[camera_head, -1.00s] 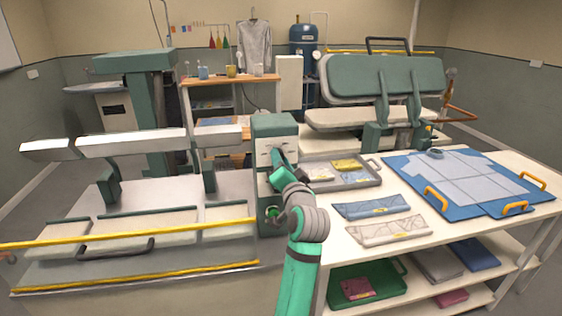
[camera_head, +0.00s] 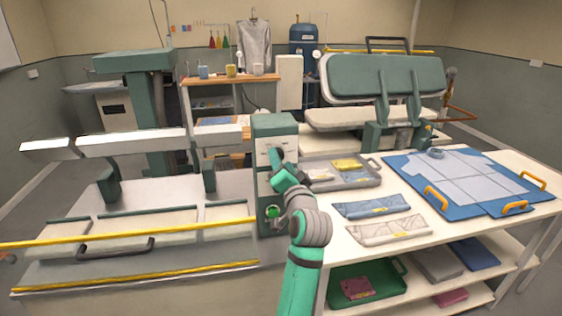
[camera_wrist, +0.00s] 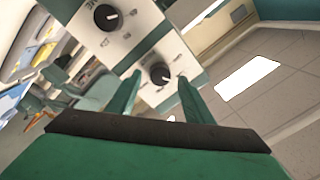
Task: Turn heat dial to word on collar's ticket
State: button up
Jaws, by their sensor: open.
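The control box (camera_head: 275,125) is a green-capped, pale-fronted unit beside the press; my arm covers part of its front. In the wrist view its white panel carries two black dials with white pointer marks, one upper left (camera_wrist: 108,17) and one lower right (camera_wrist: 159,74). Their lettering is too small or cut off to read, so I cannot tell which is heat. My gripper (camera_wrist: 160,95) is open, its green fingers either side of the lower-right dial in the picture; contact is not clear. A grey garment (camera_head: 470,178) with a rolled collar (camera_head: 436,154) lies at right; no ticket is readable.
A blue board (camera_head: 405,170) with yellow handles lies under the garment on the white table. A grey tray (camera_head: 372,180) and folded packets (camera_head: 385,230) lie left of it. A green button (camera_head: 272,212) is low on the box. The press (camera_head: 150,215) stands left.

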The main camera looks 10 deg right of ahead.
jog(key=s, duration=0.9)
jog(key=shift+s+d+f, duration=0.15)
jog(key=shift+s+f, duration=0.1)
jog(key=shift+f, duration=0.1)
jog(key=s+a+f+n+g+h, duration=0.1)
jog(key=s+f, duration=0.2)
jog(key=f, duration=0.6)
jog(key=s+a+f+h, duration=0.1)
jog(key=s+f, duration=0.2)
jog(key=f, duration=0.6)
jog(key=s+a+f+n+g, duration=0.15)
jog(key=s+a+f, duration=0.25)
jog(key=s+f, duration=0.85)
jog(key=s+a+f+n, duration=0.1)
jog(key=s+a+n, duration=0.1)
jog(key=s, duration=0.8)
jog(key=s+a+f+n+y, duration=0.1)
jog(key=s+a, duration=0.3)
jog(key=s, duration=0.6)
jog(key=s+a+f+n, duration=0.2)
jog(key=s+n, duration=0.2)
jog(key=s, duration=0.5)
jog(key=shift+s+a+g, duration=0.35)
jog(key=shift+s+a, duration=0.05)
jog(key=shift+w+f, duration=0.1)
jog(key=shift+f, duration=0.05)
